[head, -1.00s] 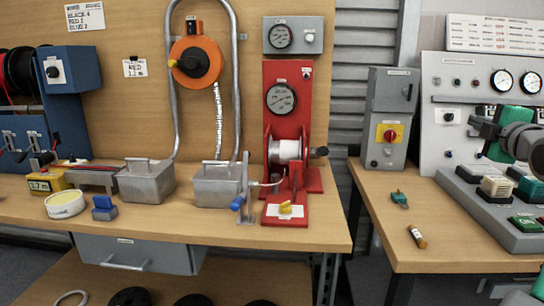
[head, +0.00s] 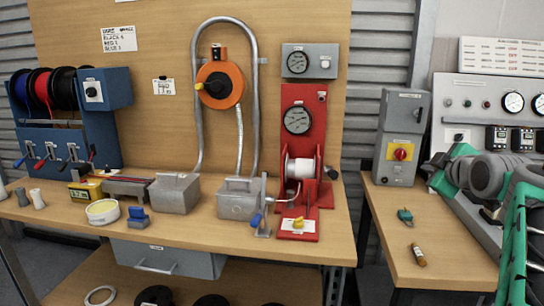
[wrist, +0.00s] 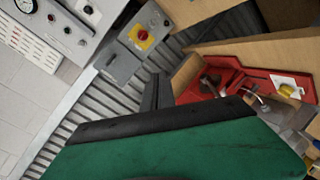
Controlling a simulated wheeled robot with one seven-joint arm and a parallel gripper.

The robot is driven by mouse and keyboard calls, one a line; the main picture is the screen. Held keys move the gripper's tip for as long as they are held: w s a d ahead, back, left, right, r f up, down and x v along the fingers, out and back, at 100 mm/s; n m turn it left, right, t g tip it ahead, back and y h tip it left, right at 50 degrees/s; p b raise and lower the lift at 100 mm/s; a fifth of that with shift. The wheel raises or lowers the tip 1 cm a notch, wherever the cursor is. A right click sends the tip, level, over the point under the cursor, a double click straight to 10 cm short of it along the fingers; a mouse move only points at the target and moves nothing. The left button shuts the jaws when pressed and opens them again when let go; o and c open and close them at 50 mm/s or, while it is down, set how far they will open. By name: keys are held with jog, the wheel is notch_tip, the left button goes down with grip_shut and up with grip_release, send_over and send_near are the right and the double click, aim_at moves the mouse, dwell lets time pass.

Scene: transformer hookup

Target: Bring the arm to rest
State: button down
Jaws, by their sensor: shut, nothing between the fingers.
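My arm, green and grey, reaches in from the right edge of the head view. My gripper (head: 434,165) is at its left end, in front of the right bench's control panel and beside the grey switch box. It is shut and holds nothing. In the wrist view a green part of my arm with a black edge fills the bottom, and the dark fingers (wrist: 156,92) show above it, clear of any object.
The grey switch box (head: 400,138) and control panel (head: 470,95) stand on the right bench (head: 385,225). The red winch stand (head: 298,150) is on the left bench. A gap separates the benches.

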jog(key=s+a+f+m+g+y+p, duration=0.1)
jog(key=s+a+f+m+g+p, duration=0.2)
jog(key=a+p, duration=0.6)
jog(key=s+a+f+m+g+y+p, duration=0.1)
jog(key=s+a+m+g+y+p, duration=0.15)
jog(key=s+a+p, duration=0.65)
jog(key=s+a+f+m+g+p, duration=0.1)
jog(key=s+a+f+m+g, duration=0.2)
jog(key=s+a, duration=0.7)
notch_tip(320, 180, down, 3)
jog(key=shift+s+a+f+m+g+h, duration=0.2)
jog(key=shift+s+m+g+h, duration=0.15)
jog(key=shift+s+g, duration=0.6)
jog(key=shift+w+r, duration=0.1)
jog(key=shift+w, duration=0.1)
